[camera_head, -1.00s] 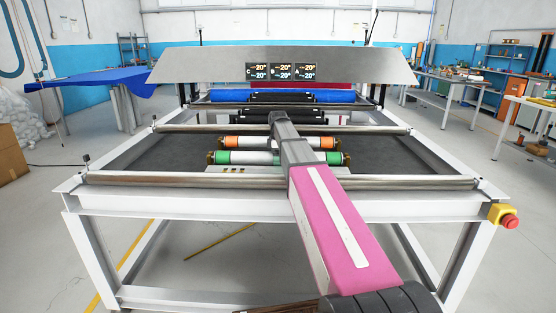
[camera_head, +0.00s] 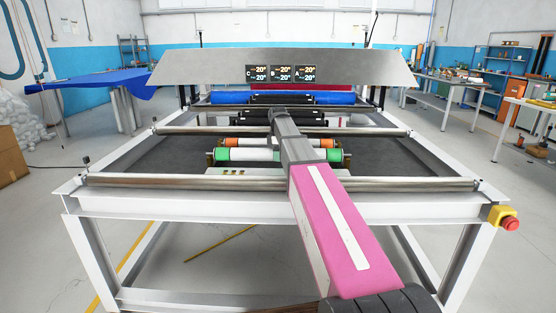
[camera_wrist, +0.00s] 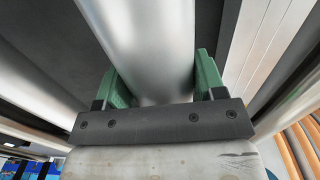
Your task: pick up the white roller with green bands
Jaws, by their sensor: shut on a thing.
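The white roller with green bands (camera_head: 262,155) lies crosswise in the head view above the dark bed of the frame, with my arm crossing in front of its middle. The green bands do not show in the wrist view. My gripper is hidden behind the arm in the head view.
A roller with orange bands (camera_head: 262,143) lies just behind, partly covered. Steel bars (camera_head: 150,180) cross the white frame (camera_head: 180,205) in front and behind. A sloped panel with displays (camera_head: 281,73) and a blue roller (camera_head: 230,97) stand farther back.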

